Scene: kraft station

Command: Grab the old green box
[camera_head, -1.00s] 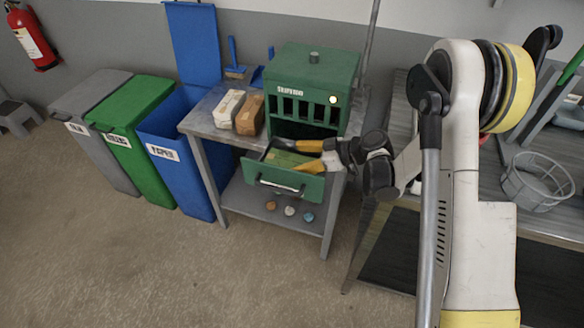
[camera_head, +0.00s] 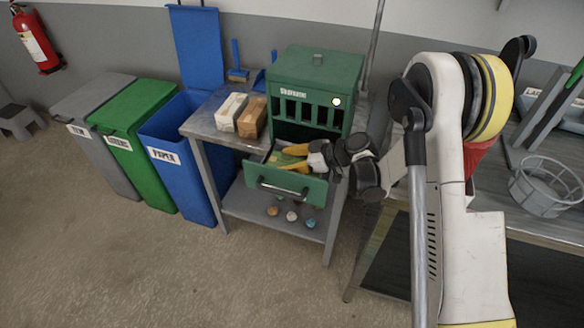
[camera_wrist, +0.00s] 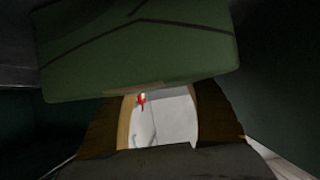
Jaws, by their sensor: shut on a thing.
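The green box (camera_wrist: 140,55) is a dull green block with a dark line across it, filling the top of the wrist view. In the head view only a little of it (camera_head: 284,159) shows inside the pulled-out drawer (camera_head: 262,180) of the green shredder (camera_head: 312,85). My gripper (camera_head: 289,170) reaches into the drawer from the right, with its yellow fingers around the box. In the wrist view both fingers (camera_wrist: 165,100) meet the box's lower edge. My gripper is shut on it. The hand and drawer front hide most of the box in the head view.
A white block (camera_head: 230,112) and a brown block (camera_head: 251,118) lie on the metal table (camera_head: 205,122) left of the shredder. Several small lumps (camera_head: 291,215) lie on its lower shelf. Blue (camera_head: 180,165), green (camera_head: 135,150) and grey bins stand left. A wire basket (camera_head: 545,185) stands right.

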